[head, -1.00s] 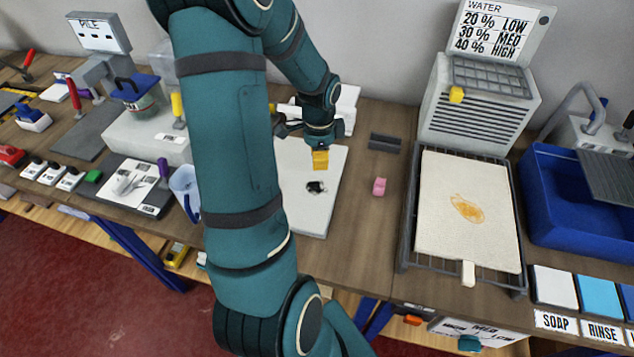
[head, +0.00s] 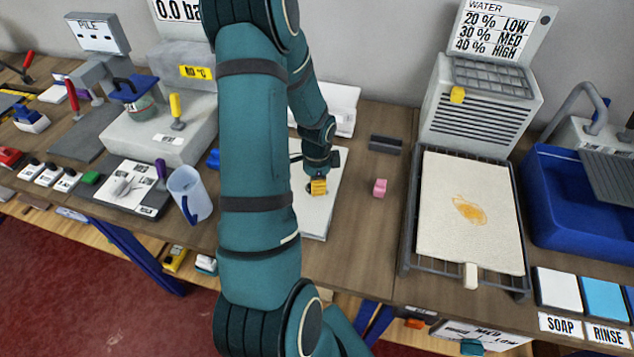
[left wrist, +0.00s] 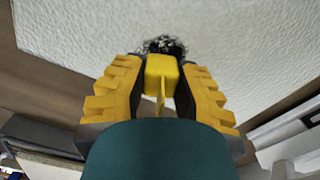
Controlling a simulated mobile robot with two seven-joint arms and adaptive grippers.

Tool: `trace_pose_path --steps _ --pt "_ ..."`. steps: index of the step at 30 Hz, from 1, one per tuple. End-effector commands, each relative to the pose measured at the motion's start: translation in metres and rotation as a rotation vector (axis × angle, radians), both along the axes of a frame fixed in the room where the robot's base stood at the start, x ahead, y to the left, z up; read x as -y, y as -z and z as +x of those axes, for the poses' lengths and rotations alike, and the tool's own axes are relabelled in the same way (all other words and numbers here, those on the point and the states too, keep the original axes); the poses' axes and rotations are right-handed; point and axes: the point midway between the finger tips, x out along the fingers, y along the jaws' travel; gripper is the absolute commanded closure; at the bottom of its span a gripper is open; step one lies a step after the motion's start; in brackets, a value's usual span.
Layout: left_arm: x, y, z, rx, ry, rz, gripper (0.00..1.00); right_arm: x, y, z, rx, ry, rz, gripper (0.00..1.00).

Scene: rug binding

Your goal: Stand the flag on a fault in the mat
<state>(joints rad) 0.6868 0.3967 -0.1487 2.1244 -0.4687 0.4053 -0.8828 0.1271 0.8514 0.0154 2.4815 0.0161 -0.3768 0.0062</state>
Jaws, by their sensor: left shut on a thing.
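My left gripper (head: 318,187) is low over the white mat (head: 318,222) in the head view. In the left wrist view its yellow ridged fingers (left wrist: 160,85) are shut on the small yellow flag (left wrist: 161,72), a block with a thin upright fin. A black tangled patch (left wrist: 163,45) on the mat shows just beyond the flag in the left wrist view. In the head view the gripper mostly hides that patch. I cannot tell whether the flag touches the mat. My right gripper is not in view.
A pink block (head: 380,187) and a dark grooved block (head: 385,144) lie right of the mat. A cream mat with an orange stain (head: 468,209) lies on a rack further right. A blue jug (head: 188,194) stands to the left.

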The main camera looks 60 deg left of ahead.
Motion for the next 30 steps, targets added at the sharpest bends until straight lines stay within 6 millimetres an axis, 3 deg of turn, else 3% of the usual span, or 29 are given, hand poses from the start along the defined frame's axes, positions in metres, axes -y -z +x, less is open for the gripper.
trace_pose_path --steps 7,8,9,10,22,30 --pt "0.0 0.003 0.0 0.0 0.0 0.0 1.0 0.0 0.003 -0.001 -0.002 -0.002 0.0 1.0" --pt "0.0 0.004 0.0 0.0 0.0 -0.001 0.66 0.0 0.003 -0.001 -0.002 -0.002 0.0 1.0" --pt "0.0 0.003 0.0 0.0 0.0 0.0 0.52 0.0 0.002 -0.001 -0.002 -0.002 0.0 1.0" --pt "0.0 0.003 0.0 0.0 0.0 0.0 0.48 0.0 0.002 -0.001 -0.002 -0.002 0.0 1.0" --pt "0.0 -0.003 0.0 0.0 0.0 0.0 0.48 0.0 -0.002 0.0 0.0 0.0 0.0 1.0" --pt "-0.001 -0.052 0.001 0.004 -0.001 0.004 0.48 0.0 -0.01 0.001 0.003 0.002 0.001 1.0"
